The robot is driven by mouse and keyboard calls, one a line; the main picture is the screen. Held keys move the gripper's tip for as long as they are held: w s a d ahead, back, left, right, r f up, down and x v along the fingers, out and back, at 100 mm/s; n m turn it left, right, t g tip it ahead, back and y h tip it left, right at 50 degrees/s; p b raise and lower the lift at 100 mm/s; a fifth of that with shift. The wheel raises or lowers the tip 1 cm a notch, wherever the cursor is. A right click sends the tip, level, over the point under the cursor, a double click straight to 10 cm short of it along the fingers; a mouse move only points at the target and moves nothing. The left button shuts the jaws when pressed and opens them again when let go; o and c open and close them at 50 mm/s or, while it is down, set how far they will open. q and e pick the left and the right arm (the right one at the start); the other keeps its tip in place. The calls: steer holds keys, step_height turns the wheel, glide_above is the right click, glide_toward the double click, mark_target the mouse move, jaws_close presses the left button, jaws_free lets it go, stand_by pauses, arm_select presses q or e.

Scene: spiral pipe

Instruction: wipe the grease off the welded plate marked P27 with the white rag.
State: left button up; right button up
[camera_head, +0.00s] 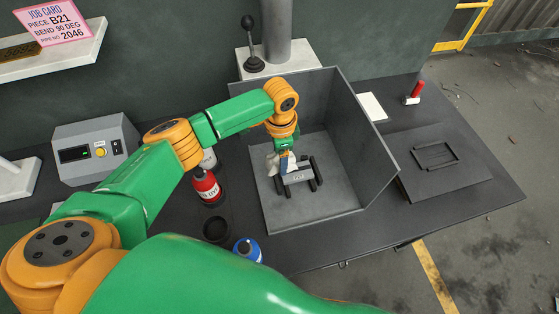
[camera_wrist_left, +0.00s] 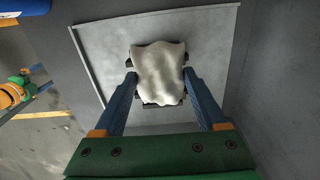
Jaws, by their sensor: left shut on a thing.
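The white rag (camera_wrist_left: 159,68) is held between the blue fingers of my left gripper (camera_wrist_left: 159,84). It hangs or lies over a small plate with dark ends, hiding most of it in the left wrist view. In the head view the rag (camera_head: 273,163) shows beside the fingers of my left gripper (camera_head: 284,163), low inside the grey open box. The grey plate (camera_head: 300,175) sits between black bars on the box floor; its marking is too small to read. I cannot tell whether the rag touches it. Any grease is not visible. My right gripper is not in view.
The grey box (camera_head: 372,150) has raised walls around the plate. A red bottle (camera_head: 207,187) and a blue-topped container (camera_head: 247,249) stand left of it. A flat dark lid-like panel (camera_head: 443,178), a white pad (camera_head: 371,107) and a red-handled item (camera_head: 414,94) are on the right.

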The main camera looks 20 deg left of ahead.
arm_select(q)
steer(key=shift+s+a+r, duration=0.1)
steer(key=shift+r, duration=1.15)
